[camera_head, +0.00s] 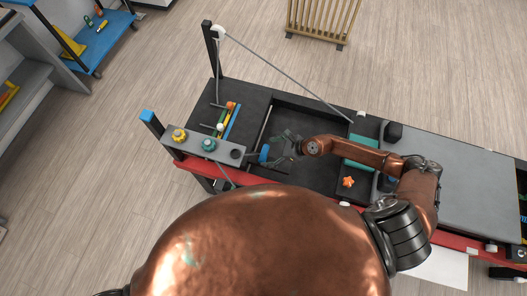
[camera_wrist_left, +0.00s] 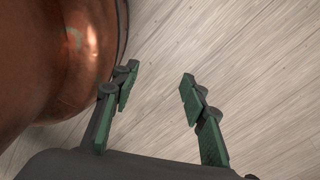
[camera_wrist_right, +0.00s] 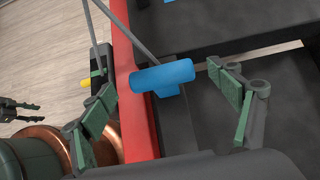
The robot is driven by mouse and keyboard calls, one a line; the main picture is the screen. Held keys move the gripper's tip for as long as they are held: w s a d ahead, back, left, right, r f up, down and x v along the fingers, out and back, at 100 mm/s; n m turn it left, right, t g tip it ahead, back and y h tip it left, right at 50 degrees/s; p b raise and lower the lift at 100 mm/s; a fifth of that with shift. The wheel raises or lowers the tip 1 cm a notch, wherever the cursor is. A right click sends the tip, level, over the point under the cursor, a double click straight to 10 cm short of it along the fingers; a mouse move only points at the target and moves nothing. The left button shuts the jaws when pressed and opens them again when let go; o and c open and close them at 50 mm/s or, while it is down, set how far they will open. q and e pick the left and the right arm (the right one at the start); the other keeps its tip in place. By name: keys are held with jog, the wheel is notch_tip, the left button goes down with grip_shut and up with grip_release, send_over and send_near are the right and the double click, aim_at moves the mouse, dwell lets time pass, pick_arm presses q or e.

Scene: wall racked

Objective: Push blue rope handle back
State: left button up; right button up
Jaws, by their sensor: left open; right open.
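The blue handle (camera_wrist_right: 163,77) is a short blue cylinder with a small block under it, in the middle of the right wrist view. In the head view it shows as a small blue piece (camera_head: 264,153) at the rack's near side. My right gripper (camera_head: 281,146) is beside it, on its right. In the right wrist view the open fingers of this gripper (camera_wrist_right: 170,92) stand on either side of the handle, and I cannot tell whether they touch it. My left gripper (camera_wrist_left: 157,92) is open and empty over the floor in the left wrist view.
A red rail (camera_head: 263,179) runs along the rack's near edge. A grey panel with yellow and teal knobs (camera_head: 209,144) is left of the handle. A thin grey cord (camera_head: 290,75) slopes from a post to the rack. An orange star (camera_head: 348,182) lies in the dark tray.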

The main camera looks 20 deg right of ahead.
aim_at(264, 153)
jog(key=x, duration=0.2)
jog(key=shift+w+a+f, duration=0.1)
jog(key=shift+a+f, duration=0.05)
jog(key=shift+f, duration=0.05)
jog(key=shift+w+a+f, duration=0.15)
jog(key=shift+a+f, duration=0.05)
jog(key=shift+f, duration=0.05)
jog(key=shift+w+a+f, duration=0.1)
jog(key=shift+a, duration=0.05)
pick_arm(q)
jog(key=shift+w+f, duration=0.25)
jog(key=shift+w, duration=0.35)
pick_arm(e)
jog(key=shift+c, duration=0.7)
